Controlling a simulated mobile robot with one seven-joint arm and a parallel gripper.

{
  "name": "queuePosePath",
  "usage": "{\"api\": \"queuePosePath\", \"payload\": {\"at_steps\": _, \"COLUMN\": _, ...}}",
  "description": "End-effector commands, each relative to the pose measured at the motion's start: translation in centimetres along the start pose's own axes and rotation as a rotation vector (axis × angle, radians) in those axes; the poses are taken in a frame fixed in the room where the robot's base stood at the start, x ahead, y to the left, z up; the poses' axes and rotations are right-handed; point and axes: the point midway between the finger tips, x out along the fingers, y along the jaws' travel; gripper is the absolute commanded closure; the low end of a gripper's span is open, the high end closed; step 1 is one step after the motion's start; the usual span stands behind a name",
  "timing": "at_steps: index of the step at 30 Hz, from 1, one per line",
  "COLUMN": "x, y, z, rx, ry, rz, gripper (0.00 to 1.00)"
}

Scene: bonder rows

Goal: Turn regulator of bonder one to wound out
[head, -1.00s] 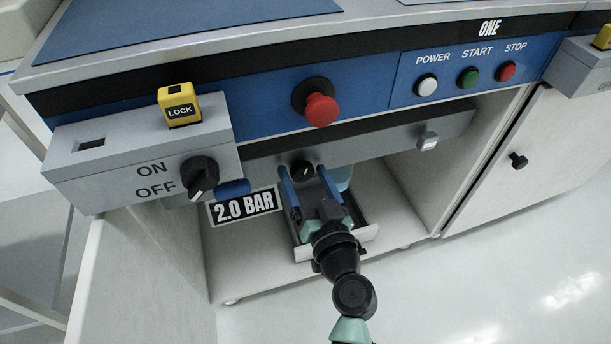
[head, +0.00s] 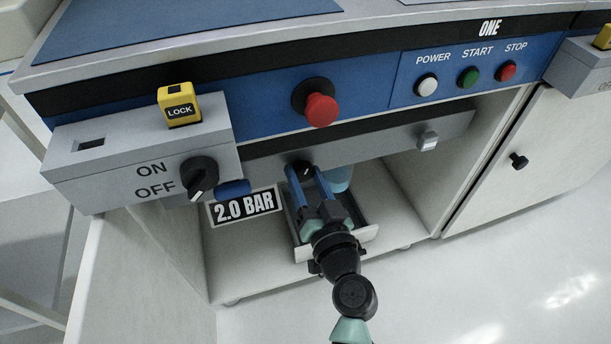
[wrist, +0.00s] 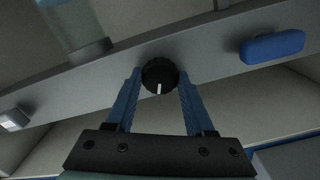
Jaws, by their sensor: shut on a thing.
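Bonder one carries the white label ONE (head: 489,28) on its front. Its regulator is a round black knob (wrist: 160,75) with a white pointer line, on the grey bar under the blue panel. In the wrist view the pointer is toward my gripper's palm, at the bottom of the picture. My gripper (head: 302,172) has its two blue fingers on either side of the knob and is shut on it. In the wrist view the fingertips (wrist: 159,77) touch the knob's left and right sides. In the head view the fingers partly cover the knob.
A 2.0 BAR sign (head: 244,205) and a blue handle (head: 233,188) are left of my gripper. The ON/OFF switch (head: 199,177) and yellow LOCK block (head: 179,105) are further left. A red button (head: 321,109) is above. An open tray (head: 366,235) is below.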

Motion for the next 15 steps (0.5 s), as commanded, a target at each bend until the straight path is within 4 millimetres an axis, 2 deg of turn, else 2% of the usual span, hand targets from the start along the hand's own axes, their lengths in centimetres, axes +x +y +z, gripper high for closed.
{"api": "queuePosePath", "payload": {"at_steps": 15, "x": -0.05, "y": 0.09, "z": 0.04, "rx": 0.444, "ry": -0.001, "rz": 0.001, "gripper": 1.00}}
